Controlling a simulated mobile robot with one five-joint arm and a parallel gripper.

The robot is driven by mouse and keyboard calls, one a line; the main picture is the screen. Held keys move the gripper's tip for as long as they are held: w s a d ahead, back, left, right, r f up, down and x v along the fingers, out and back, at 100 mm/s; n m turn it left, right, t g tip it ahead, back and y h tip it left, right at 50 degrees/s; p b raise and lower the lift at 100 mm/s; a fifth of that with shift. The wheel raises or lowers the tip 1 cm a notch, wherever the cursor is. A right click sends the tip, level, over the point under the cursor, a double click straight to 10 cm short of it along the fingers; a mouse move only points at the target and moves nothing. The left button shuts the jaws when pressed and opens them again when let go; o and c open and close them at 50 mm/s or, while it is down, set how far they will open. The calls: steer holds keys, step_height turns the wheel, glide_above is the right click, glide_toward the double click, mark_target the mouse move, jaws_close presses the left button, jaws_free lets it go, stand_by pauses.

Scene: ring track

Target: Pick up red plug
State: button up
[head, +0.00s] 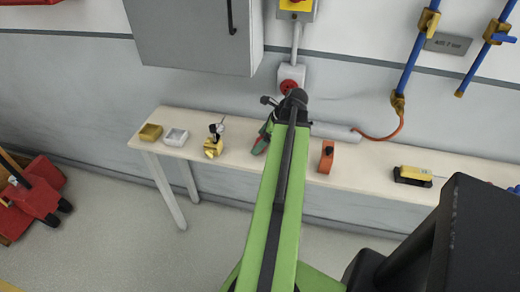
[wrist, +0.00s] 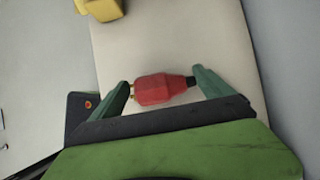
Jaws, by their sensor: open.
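The red plug (wrist: 158,90) lies on the pale bench top in the wrist view, with brass-coloured pins at its left end and a dark tip at its right end. My gripper (wrist: 160,88) is open, its two green fingers on either side of the plug, left finger near the pins and right finger near the dark tip. I cannot tell whether either finger touches it. In the head view my gripper (head: 264,138) is over the bench, largely behind my green arm, and the plug is mostly hidden there.
The narrow bench (head: 330,182) runs along the wall. A brass fitting (head: 213,147), a white box (head: 175,137) and a yellow block (head: 150,132) stand to the left. An orange block (head: 327,157) and a yellow tool (head: 414,175) stand to the right. A red socket (head: 289,86) is on the wall above.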

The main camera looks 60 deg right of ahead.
steer(key=shift+r, duration=0.1)
steer(key=shift+c, duration=0.3)
steer(key=c, duration=1.5)
steer(key=shift+r, duration=0.15)
